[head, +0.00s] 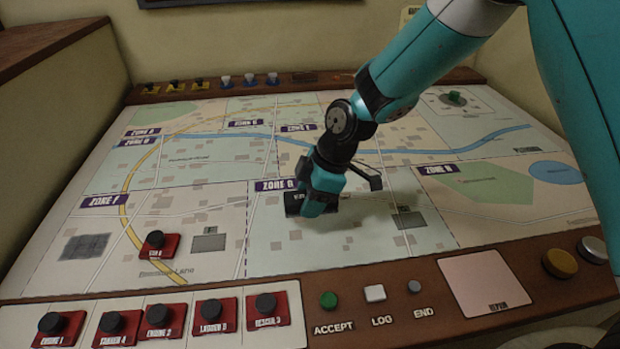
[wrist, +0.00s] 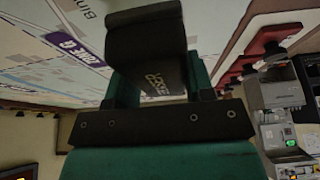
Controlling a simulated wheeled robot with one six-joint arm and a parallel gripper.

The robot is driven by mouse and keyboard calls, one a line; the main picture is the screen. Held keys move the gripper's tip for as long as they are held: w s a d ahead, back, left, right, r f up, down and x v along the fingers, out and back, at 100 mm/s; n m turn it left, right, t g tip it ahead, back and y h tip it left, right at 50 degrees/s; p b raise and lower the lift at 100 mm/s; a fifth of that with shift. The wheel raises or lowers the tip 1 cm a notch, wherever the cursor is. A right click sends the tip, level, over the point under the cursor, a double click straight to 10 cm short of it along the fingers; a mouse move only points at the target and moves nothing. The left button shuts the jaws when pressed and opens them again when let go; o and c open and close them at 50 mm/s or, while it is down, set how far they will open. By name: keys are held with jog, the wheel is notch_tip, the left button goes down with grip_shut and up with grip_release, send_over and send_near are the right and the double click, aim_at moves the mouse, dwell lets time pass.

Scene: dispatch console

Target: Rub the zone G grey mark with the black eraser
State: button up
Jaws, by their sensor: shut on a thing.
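My gripper (head: 318,198) is shut on the black eraser (head: 296,204), just below the purple zone G label (head: 275,185) on the map board. In the wrist view the eraser (wrist: 145,38) sits between my green fingers (wrist: 155,90), with pale lettering on its side. The eraser is low over the zone G area; I cannot tell whether it touches the board. A dark grey patch (head: 411,219) shows in zone G to the right of my gripper. I cannot tell whether it is the grey mark, or whether grey lies hidden under the eraser.
Several red-based pieces (head: 215,315) line the front left. A green button (head: 328,300) and a pink pad (head: 485,283) are on the front ledge.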

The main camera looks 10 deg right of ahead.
jog(key=shift+r+p, duration=0.6)
jog(key=shift+r, duration=0.65)
jog(key=shift+a, duration=0.1)
